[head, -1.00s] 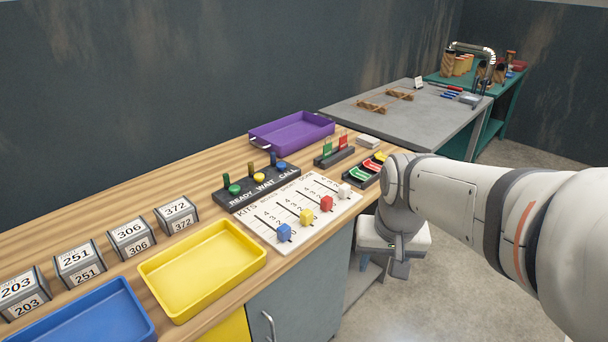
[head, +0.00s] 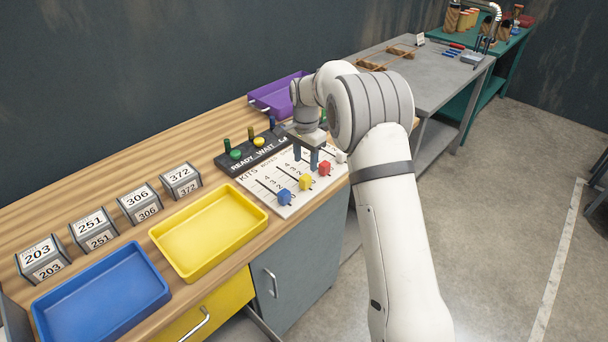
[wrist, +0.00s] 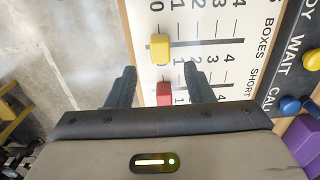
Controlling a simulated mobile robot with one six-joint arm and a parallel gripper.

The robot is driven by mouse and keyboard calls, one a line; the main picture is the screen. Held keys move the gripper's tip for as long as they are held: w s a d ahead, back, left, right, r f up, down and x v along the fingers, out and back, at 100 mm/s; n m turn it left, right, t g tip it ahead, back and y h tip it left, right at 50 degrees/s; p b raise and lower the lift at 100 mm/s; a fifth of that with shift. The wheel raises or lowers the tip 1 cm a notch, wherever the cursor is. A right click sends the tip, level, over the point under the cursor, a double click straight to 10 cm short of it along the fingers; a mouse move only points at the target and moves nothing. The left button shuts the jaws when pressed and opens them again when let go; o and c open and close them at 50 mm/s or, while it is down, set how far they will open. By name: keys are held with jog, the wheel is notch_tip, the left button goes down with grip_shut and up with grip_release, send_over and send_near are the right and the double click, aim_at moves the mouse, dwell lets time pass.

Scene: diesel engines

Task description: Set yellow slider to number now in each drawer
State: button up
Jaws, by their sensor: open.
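The white slider board (head: 262,188) lies on the wooden bench, with blue (head: 284,197), yellow (head: 305,181), red (head: 324,168) and white (head: 341,157) sliders at its front edge. The yellow slider also shows in the wrist view (wrist: 159,48), at the low end of its slot, beside numbers running up to 4. My gripper (head: 307,163) is open above the board. In the wrist view its fingers (wrist: 159,80) are spread on either side of the red slider (wrist: 163,93), with the yellow one just beyond. Finger height above the board is unclear. A yellow drawer front (head: 205,312) appears shut; its inside is hidden.
A yellow tray (head: 208,272) and a blue tray (head: 105,334) stand to the left, before several numbered blocks (head: 139,202). A black READY/WAIT/CALL panel (head: 226,161) is behind the board, and a purple tray (head: 268,107) stands further back. Open floor lies right.

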aim_at(305, 177)
notch_tip(305, 177, down, 8)
jog(key=shift+r+p, duration=0.15)
jog(key=shift+p, duration=0.45)
jog(key=shift+c, duration=0.2)
grip_shut()
